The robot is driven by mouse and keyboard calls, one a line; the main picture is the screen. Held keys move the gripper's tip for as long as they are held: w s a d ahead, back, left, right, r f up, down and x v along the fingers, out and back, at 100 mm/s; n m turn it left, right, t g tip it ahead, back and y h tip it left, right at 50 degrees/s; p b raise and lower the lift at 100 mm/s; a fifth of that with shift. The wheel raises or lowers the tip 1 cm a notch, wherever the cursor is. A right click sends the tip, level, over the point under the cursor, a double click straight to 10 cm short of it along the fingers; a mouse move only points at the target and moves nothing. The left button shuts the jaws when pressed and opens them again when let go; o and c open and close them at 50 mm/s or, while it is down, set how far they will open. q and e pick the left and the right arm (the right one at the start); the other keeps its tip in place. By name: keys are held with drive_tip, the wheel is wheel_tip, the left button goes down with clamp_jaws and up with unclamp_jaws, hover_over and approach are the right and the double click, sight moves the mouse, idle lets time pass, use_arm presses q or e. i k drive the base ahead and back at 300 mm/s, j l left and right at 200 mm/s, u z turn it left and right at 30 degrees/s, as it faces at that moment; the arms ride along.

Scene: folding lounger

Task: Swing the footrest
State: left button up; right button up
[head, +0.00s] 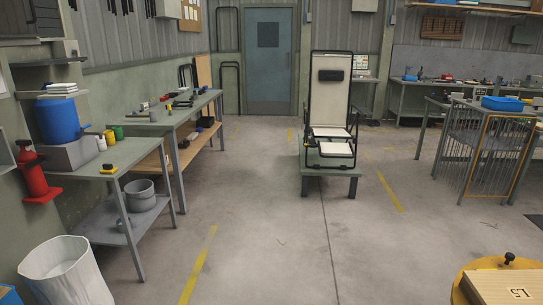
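The folding lounger (331,92) stands away from me, right of the picture's middle, on a low grey platform (312,185). It has a black tube frame with cream panels, and its tall backrest is upright with a dark pad near the top. Its seat (331,132) is roughly level. The footrest (335,148) appears as a small cream panel in a black frame at the front, below the seat; its exact angle is hard to tell. Neither of my grippers is in view.
Workbenches with a blue barrel (60,119) line the left. A white bin (66,276) stands front left, and a yellow round-topped stand (460,296) with a wooden box (505,288) is front right. A wire cage (492,155) is at right. The middle floor is clear.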

sight(327, 148)
drive_tip(key=i+z, duration=0.15)
drive_tip(key=i, duration=0.4)
drive_tip(key=i+z, duration=0.15)
drive_tip(key=i, duration=0.45)
drive_tip(key=i+j+z, duration=0.15)
drive_tip(key=i, duration=0.4)
drive_tip(key=i+z, duration=0.25)
drive_tip(key=i, duration=0.65)
drive_tip(key=i+j+z, duration=0.1)
drive_tip(key=i+z, duration=0.15)
drive_tip(key=i, duration=0.65)
